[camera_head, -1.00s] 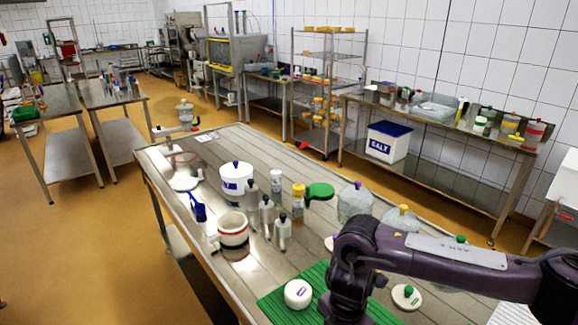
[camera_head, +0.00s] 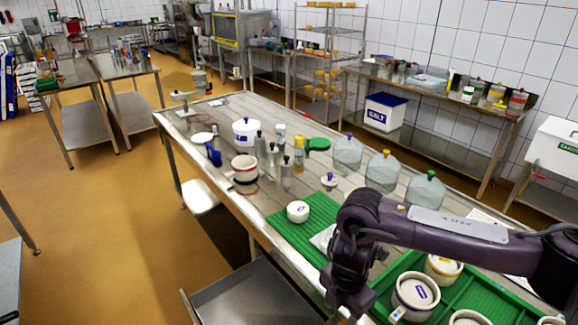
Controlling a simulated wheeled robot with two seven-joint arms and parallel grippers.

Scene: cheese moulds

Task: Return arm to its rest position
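My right arm (camera_head: 430,225) comes in from the right and bends down at its wrist over the near part of the steel table. My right gripper (camera_head: 346,300) points down at the green ribbed mat's near edge; its fingers are dark and foreshortened, so I cannot tell whether it is open or shut. I see nothing clearly held in it. My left arm and gripper are out of view. Just right of the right gripper, a white mould with a purple-marked lid (camera_head: 415,293) sits in a green tray (camera_head: 488,293).
A white round piece (camera_head: 298,211) lies on the green mat (camera_head: 290,228). Glass domes with coloured knobs (camera_head: 384,170), bottles and a white pot (camera_head: 245,131) stand farther back. A lower steel surface (camera_head: 258,297) is at front.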

